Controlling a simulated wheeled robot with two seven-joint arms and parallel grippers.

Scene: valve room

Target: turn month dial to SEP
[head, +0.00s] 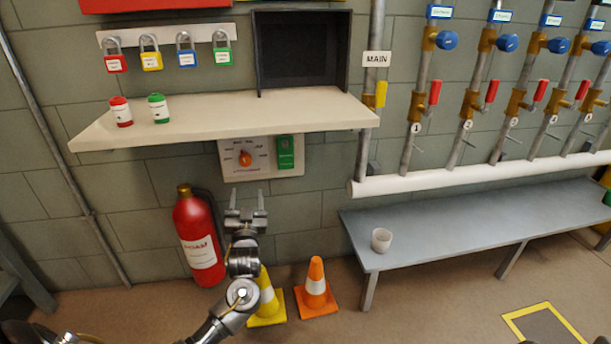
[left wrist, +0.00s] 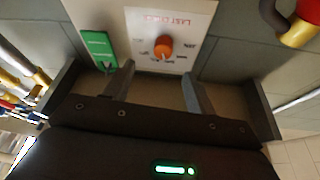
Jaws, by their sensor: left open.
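The month dial is an orange knob (head: 245,159) on a white wall panel (head: 234,173) under the shelf. Month labels ring it, too small to read in the head view. In the left wrist view the orange knob (left wrist: 163,47) shows upside down, between and beyond my two fingers, with "LAST CHECKED" lettering on the panel. My left gripper (head: 246,203) is open and empty, below and in front of the panel, apart from the knob. It also shows in the left wrist view (left wrist: 155,88). My right gripper is not in view.
A green tag (head: 285,153) is right of the dial. A cream shelf (head: 220,119) juts out above. A red extinguisher (head: 198,240) stands left of my left arm. A yellow cone (head: 267,300), an orange cone (head: 316,288) and a grey bench (head: 470,221) stand below and right.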

